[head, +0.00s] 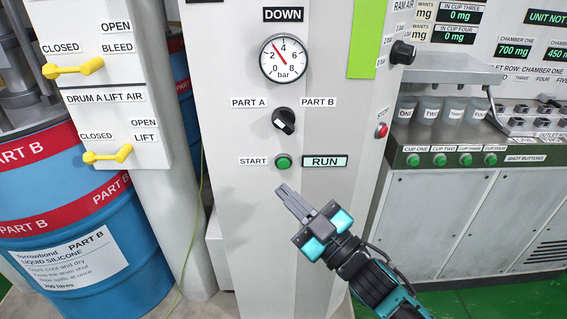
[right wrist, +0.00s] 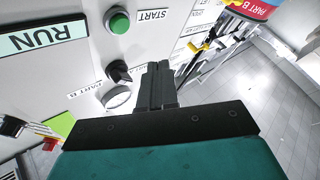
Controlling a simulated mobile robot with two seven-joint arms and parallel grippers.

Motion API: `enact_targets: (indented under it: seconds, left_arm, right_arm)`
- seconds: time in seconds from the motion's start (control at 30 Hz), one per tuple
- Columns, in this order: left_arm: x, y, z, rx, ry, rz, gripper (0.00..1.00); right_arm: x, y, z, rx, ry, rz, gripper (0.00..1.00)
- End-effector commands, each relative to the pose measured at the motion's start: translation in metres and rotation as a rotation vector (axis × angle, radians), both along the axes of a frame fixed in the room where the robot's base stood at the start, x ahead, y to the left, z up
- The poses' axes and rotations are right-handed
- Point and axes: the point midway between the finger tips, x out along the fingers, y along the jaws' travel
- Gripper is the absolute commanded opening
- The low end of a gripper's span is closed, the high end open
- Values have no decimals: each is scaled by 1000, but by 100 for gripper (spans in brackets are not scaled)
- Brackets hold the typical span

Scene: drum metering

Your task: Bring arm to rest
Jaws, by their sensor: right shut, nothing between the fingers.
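My right gripper (head: 296,203) is shut and empty in front of the grey control cabinet (head: 250,210). In the head view its fingers point up and left, just below the green START button (head: 283,162). The RUN display (head: 324,161) is lit beside the button. The right wrist view shows the same shut fingers (right wrist: 158,75), with the START button (right wrist: 118,21) beyond them. I cannot tell whether the fingertips touch the cabinet; they appear apart from it. My left gripper is not in view.
A black PART A/PART B selector (head: 284,121) and a pressure gauge (head: 284,59) sit above. A red STOP button (head: 381,130) is on the cabinet's side. Blue PART B drums (head: 90,262) stand left, below yellow valve levers (head: 72,68). A counter with cups (head: 428,109) stands right.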

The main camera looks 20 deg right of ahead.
Motion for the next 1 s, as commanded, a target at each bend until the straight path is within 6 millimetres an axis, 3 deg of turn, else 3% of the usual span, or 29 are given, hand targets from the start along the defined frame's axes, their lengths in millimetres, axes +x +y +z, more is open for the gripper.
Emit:
enact_targets:
  seconds: [0.4, 0.5, 0.57, 0.67, 0.8, 0.9, 1.0]
  left_arm:
    - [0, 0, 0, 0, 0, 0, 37]
    - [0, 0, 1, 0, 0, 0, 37]
    - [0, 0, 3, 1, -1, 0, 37]
    - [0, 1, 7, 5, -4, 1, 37]
    - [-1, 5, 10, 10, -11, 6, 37]
    - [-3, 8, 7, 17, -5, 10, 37]
    - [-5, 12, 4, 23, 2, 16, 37]
  right_arm:
    - [0, 0, 0, 0, 0, 0, 0]
    - [-2, -2, -9, 9, 37, -16, 0]
    - [-6, -7, -26, 27, 110, -50, 0]
    - [-23, -19, -74, 69, 313, -135, 0]
    - [-69, -32, -147, 113, 634, -243, 0]
    - [-104, -34, -185, 133, 814, -288, 0]
    - [-130, -35, -209, 141, 935, -312, 0]
